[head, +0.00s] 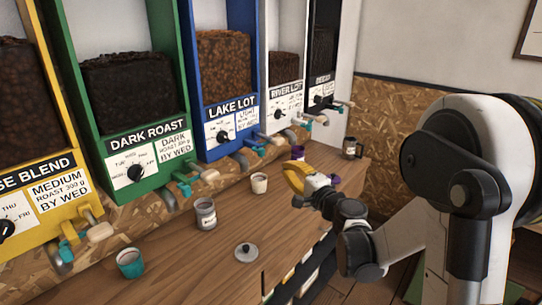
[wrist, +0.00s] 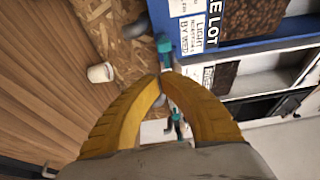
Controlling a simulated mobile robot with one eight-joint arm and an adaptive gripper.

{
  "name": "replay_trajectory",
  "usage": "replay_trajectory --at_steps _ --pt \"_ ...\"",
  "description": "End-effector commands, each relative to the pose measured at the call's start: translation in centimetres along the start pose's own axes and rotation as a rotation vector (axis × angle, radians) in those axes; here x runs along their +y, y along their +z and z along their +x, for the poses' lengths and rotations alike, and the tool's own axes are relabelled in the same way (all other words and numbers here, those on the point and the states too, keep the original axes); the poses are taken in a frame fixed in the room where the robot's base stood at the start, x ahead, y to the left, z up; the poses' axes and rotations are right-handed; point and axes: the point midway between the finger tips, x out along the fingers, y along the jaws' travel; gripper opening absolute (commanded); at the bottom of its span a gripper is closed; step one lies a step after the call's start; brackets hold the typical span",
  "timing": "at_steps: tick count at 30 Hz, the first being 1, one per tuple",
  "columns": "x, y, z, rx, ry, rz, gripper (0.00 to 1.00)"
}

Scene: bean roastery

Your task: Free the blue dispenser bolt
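The blue dispenser (head: 228,137), labelled LAKE LOT, stands in the middle of the row. A teal part (head: 255,148) and a pale handle (head: 273,141) sit at its bottom outlet; I cannot tell which piece is the bolt. In the wrist view the blue dispenser (wrist: 248,42) is at the upper right, with a teal part (wrist: 163,45) just beyond my fingertips. My gripper (head: 291,176) has yellow fingers and hangs in front of the row, right of the blue dispenser. In the wrist view the tips of my gripper (wrist: 164,77) come close together. Nothing held is visible.
A white cup (head: 259,183), a grey jar (head: 206,215), a teal cup (head: 130,263) and a lid (head: 246,252) stand on the wooden counter (head: 190,265). The green dispenser (head: 137,150) is to the left. A dark mug (head: 350,148) stands at the counter's far end.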

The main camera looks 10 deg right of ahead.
Motion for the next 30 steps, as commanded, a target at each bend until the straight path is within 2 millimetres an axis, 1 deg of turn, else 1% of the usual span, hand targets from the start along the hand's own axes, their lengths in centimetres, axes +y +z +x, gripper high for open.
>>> replay_trajectory --at_steps 5,8,11,18,21,25,30 --pt "0.0 0.0 0.1 -0.001 0.001 -0.001 0.00" --pt "0.1 0.0 0.8 -0.002 0.001 -0.001 0.00" --pt "0.1 0.1 2.2 -0.003 0.001 -0.001 0.00" --pt "0.2 0.1 6.7 -0.003 0.001 -0.002 0.00" --pt "0.2 0.1 8.2 -0.003 0.001 -0.002 0.00" --pt "0.1 0.1 9.5 -0.002 0.001 -0.002 0.00" --pt "0.0 0.1 10.0 -0.001 0.001 -0.002 0.00"
